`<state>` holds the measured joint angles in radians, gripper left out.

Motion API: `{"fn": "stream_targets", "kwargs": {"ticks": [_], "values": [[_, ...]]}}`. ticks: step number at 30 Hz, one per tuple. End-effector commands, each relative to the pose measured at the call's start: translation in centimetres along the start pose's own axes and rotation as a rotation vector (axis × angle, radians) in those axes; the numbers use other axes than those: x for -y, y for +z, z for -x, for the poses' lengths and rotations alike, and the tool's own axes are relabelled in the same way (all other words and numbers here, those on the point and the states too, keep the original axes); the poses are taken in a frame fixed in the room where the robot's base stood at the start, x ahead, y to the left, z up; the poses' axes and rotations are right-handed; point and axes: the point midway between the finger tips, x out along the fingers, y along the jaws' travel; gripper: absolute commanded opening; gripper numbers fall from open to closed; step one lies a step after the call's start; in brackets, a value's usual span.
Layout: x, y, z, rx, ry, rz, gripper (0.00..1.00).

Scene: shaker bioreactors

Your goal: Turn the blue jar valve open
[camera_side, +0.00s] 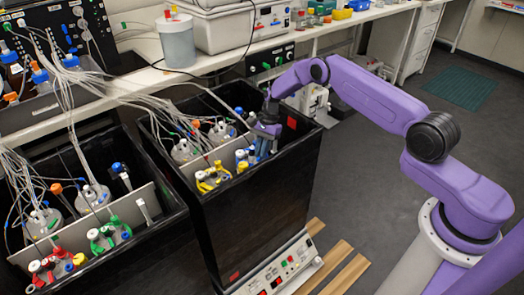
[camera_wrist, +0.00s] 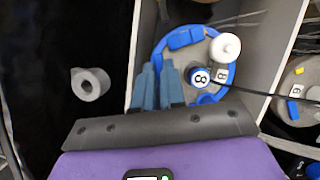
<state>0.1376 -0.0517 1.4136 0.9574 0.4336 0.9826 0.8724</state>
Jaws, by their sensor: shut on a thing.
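My gripper (camera_wrist: 158,72) points down at the left edge of the blue ring. Its blue-grey fingers are close together, shut on the blue valve, which they mostly hide. In the side view my gripper (camera_side: 264,145) reaches into the box just right of the blue fittings.
A yellow-fitted jar (camera_side: 212,177) stands left of the blue one. A grey divider (camera_side: 207,158) and the black box walls (camera_side: 265,195) surround them. Jars with tubes stand behind the divider. A grey ring-like peg (camera_wrist: 90,84) sticks out left of my fingers.

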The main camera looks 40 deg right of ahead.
Motion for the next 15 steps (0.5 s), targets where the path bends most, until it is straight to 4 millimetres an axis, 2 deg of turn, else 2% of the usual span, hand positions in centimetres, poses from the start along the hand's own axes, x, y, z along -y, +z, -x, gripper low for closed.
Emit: {"fn": "stream_targets", "kwargs": {"ticks": [15], "values": [[0.49,0.08,-0.09,-0.001,0.179,0.436,0.00]]}}
